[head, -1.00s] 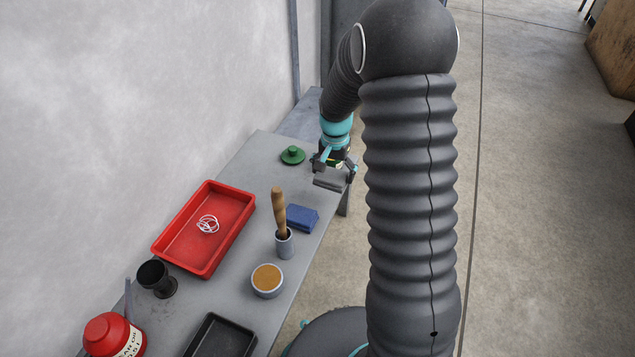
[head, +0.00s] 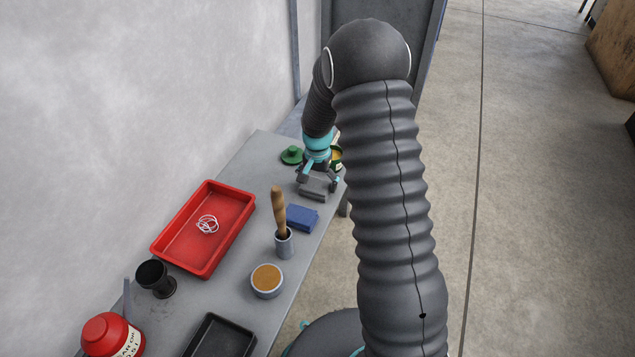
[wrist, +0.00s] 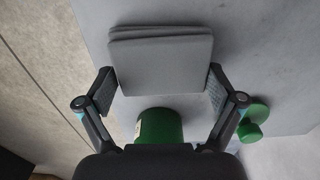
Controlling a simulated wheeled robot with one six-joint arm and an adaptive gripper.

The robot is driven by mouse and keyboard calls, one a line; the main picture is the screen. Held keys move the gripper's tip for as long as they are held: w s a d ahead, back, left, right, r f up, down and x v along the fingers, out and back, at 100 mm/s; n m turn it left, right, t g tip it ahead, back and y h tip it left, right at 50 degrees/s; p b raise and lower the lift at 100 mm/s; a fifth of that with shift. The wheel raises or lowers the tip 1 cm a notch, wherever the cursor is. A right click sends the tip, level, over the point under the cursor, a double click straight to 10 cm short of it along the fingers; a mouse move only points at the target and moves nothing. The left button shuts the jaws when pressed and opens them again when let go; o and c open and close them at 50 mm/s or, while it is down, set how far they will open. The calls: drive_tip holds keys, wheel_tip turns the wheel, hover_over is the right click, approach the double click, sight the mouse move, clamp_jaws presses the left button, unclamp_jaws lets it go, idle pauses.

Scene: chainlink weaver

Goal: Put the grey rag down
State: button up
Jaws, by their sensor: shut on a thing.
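The grey rag (wrist: 160,62) is a folded flat stack that fills the space between the fingers in the wrist view. My gripper (wrist: 160,88) is shut on it, one finger at each side. In the head view my gripper (head: 318,182) is over the far end of the grey table (head: 262,150), and the rag (head: 314,190) shows below the fingers. I cannot tell whether the rag touches the tabletop.
A green can (wrist: 160,126) and a green lid (wrist: 252,122) are close to my gripper. A blue folded cloth (head: 302,217), a cup with a wooden-handled tool (head: 284,243) and a red tray (head: 205,228) stand nearer. The table's right edge is close.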

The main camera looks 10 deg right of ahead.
sight(317, 182)
drive_tip(key=shift+f, duration=0.2)
drive_tip(key=o, duration=0.9)
drive_tip(key=shift+c, duration=0.2)
drive_tip(key=shift+r, duration=0.1)
wheel_tip(317, 182, up, 12)
drive_tip(key=p, duration=0.1)
drive_tip(key=s+r+n+t, duration=0.3)
drive_tip(key=s+r, duration=1)
drive_tip(key=r, duration=0.3)
drive_tip(key=s+r+n+t, duration=0.1)
drive_tip(key=s+r+n, duration=0.1)
drive_tip(key=s, duration=0.7)
drive_tip(key=s+r+n+t, duration=0.1)
drive_tip(key=s+r+n, duration=0.1)
drive_tip(key=s, duration=0.7)
drive_tip(key=shift+s+a+r+t, duration=0.2)
drive_tip(key=shift+s+a+t, duration=0.15)
drive_tip(key=shift+a, duration=0.1)
